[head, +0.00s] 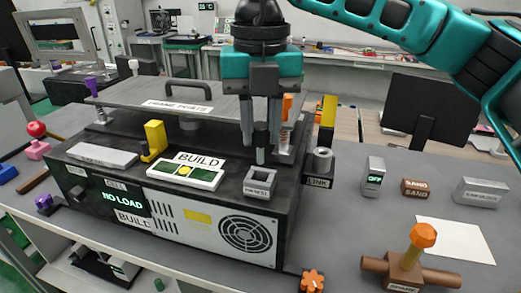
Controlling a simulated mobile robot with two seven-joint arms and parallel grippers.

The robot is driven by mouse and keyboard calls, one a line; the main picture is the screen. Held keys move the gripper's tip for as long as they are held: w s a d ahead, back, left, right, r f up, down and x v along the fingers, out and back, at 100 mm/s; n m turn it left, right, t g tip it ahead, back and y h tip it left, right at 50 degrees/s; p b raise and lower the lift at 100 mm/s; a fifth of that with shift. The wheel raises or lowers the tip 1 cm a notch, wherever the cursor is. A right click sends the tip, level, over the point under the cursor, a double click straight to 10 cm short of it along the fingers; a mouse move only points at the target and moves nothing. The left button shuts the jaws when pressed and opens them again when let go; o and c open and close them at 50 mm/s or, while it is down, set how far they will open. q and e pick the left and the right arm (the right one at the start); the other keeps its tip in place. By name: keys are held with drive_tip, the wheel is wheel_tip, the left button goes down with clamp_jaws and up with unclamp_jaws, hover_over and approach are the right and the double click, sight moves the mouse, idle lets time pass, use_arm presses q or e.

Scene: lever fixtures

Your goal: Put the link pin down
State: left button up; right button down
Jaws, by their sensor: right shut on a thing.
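My right gripper (261,135) points straight down over the right front part of the dark machine box. It is shut on the link pin (261,156), a dark slim piece whose lower end shows between and below the fingertips; the rest is mostly hidden by the fingers. Directly below is a small grey block with a square opening (260,177), its front label looking like "PIN REST". The pin's end is at or just above this opening; I cannot tell whether it touches. A grey cylindrical socket labelled LINK (321,160) stands to the right. My left gripper is not in view.
An orange-topped post (287,105) stands close behind the gripper, and a yellow upright piece (328,112) behind the socket. A BUILD plate (185,173) and a yellow lever (154,138) are to the left. An orange-knobbed brown fixture (410,262) is at front right.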

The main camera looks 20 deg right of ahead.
sight(260, 151)
drive_tip(key=shift+f, duration=2.1)
drive_tip(key=shift+f, duration=0.2)
drive_tip(key=c, duration=0.9)
unclamp_jaws()
drive_tip(key=shift+r, duration=0.15)
wheel_tip(260, 151, up, 12)
drive_tip(key=shift+r+p, duration=0.1)
drive_tip(key=shift+p, duration=0.2)
